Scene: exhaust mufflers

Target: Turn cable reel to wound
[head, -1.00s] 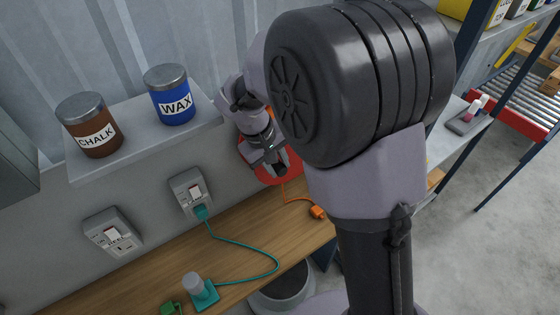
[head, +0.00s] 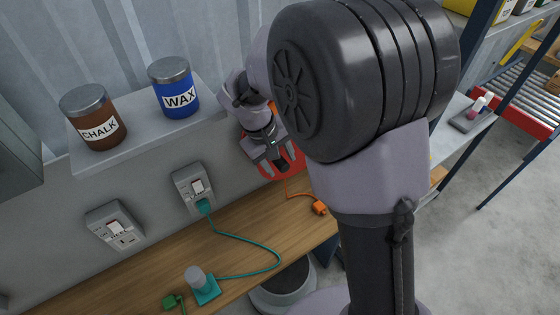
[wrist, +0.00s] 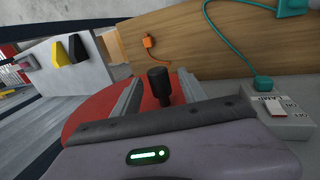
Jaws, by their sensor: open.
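The cable reel is a red disc on the wall, partly hidden behind my arm in the head view (head: 297,157). In the wrist view its red face (wrist: 88,124) lies behind my gripper, and a black crank knob (wrist: 158,82) stands out from it. My gripper (wrist: 159,88) is open, with one finger on each side of the knob. I cannot tell whether either finger touches it. In the head view my gripper (head: 273,165) is in front of the reel. An orange cable runs from the reel to an orange plug (head: 319,207) on the wooden bench.
A shelf (head: 140,138) with a chalk tin (head: 93,117) and a wax tin (head: 174,88) is left of my gripper. Wall sockets (head: 194,188) sit below it. A teal cable (head: 250,240) lies on the bench (head: 160,262). Open floor is at right.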

